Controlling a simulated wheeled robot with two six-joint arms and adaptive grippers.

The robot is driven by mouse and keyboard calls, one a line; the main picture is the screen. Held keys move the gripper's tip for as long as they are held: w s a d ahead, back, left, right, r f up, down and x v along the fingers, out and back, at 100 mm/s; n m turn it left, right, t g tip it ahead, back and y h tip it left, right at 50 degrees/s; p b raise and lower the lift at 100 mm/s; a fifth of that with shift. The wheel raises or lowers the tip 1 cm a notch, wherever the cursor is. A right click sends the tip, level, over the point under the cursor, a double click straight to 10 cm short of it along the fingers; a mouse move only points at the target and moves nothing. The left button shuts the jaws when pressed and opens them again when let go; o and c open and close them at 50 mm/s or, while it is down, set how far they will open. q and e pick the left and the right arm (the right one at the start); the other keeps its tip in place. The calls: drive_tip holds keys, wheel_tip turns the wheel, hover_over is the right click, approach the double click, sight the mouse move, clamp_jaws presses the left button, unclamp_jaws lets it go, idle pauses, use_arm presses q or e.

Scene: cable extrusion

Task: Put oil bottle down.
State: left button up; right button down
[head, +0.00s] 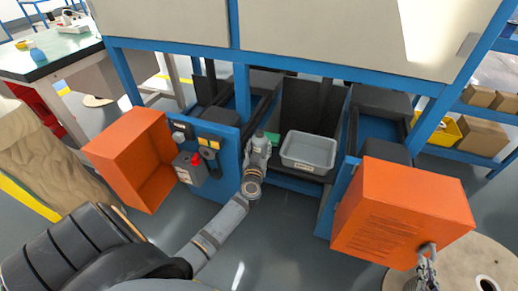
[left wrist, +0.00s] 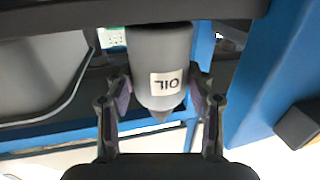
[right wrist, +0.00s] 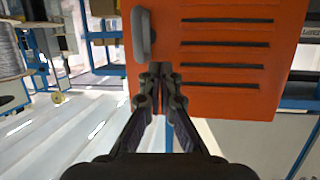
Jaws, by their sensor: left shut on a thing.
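The grey oil bottle (left wrist: 160,55), with a white OIL label upside down in the picture, fills the middle of the left wrist view. My left gripper (left wrist: 160,95) is shut on it, one finger on each side near its tapered end. In the head view my left gripper (head: 260,143) is at the blue machine frame, just left of the grey bin (head: 308,153); the bottle is hard to make out there. My right gripper (right wrist: 161,72) has its fingertips together, with nothing visible between them, in front of the orange door (right wrist: 225,60) and close to its handle (right wrist: 143,35).
An open orange box door (head: 130,160) stands left of my left arm, beside a control box (head: 190,168) with a red button. The orange door (head: 400,212) is at the right. Shelves with cardboard boxes (head: 480,97) stand further right. Grey floor is open in front.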

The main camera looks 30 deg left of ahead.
use_arm(q)
drive_tip(key=shift+f, duration=0.2)
use_arm(e)
drive_tip(key=r+t, duration=0.1)
drive_tip(key=w+r, duration=0.1)
drive_tip(key=r, duration=0.1)
drive_tip(key=r+t, duration=0.1)
drive_tip(key=r, duration=0.1)
drive_tip(key=shift+w+d+r+t, duration=0.1)
drive_tip(key=shift+w+r+t, duration=0.15)
drive_tip(key=shift+w+t, duration=0.1)
use_arm(q)
drive_tip(key=shift+f, duration=0.1)
drive_tip(key=o, duration=1.3)
drive_tip(key=shift+c, duration=0.2)
use_arm(e)
drive_tip(key=shift+r, duration=0.35)
